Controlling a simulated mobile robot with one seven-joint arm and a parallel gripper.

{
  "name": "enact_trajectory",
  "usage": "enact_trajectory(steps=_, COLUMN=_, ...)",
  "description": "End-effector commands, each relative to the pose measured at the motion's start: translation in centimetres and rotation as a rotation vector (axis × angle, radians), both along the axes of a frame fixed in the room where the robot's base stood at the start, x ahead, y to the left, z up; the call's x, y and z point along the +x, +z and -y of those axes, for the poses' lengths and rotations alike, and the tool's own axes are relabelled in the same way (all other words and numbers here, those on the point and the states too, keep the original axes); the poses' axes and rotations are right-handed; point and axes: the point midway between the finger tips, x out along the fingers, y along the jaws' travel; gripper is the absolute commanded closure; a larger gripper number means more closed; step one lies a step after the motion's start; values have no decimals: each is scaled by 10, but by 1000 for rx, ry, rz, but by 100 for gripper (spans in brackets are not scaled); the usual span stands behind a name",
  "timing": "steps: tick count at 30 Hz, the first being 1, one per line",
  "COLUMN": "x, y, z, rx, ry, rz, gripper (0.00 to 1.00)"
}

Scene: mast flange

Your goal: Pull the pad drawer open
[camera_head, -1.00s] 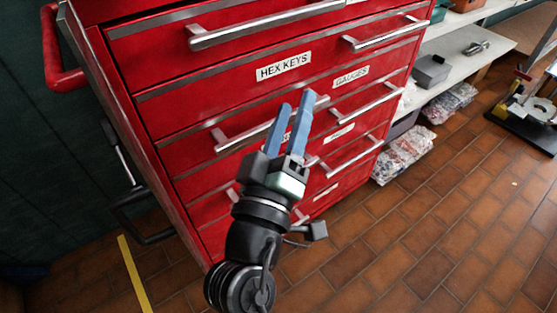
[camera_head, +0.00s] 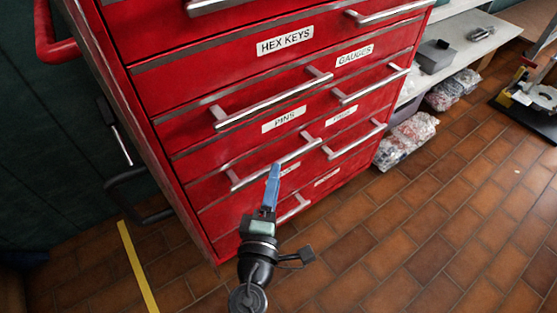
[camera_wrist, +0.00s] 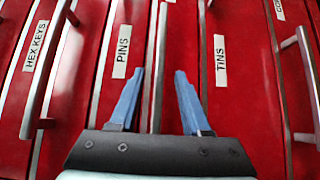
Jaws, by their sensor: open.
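The red drawer cabinet (camera_head: 190,125) has two columns of shut drawers with silver bar handles. No label clearly reads pad; a small label (camera_head: 342,113) below GAUGES is too blurred to read. My gripper (camera_head: 274,170) is in front of the left column, at the bar handle below the PINS label (camera_head: 284,119). In the wrist view my gripper (camera_wrist: 158,75) is open and empty, with this handle (camera_wrist: 160,50) showing between its fingers, beside the TINS label (camera_wrist: 220,60). I cannot tell how far the fingertips are from the bar. The gripper partly hides the TINS label in the head view.
Another bar handle (camera_wrist: 45,80) lies left in the wrist view, and one (camera_wrist: 303,75) lies right. A shelf with a grey box (camera_head: 434,56) and bagged parts (camera_head: 408,138) stands right of the cabinet. The tiled floor (camera_head: 430,230) is clear in front.

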Motion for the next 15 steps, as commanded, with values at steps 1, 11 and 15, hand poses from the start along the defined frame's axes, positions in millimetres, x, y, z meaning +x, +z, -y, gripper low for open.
enact_trajectory(steps=1, x=10, y=1, z=2, rx=1, ry=-2, rz=2, gripper=52)
enact_trajectory(steps=11, x=47, y=0, z=8, rx=1, ry=-1, rz=1, gripper=52)
enact_trajectory(steps=15, x=51, y=0, z=9, rx=0, ry=-1, rz=0, gripper=52)
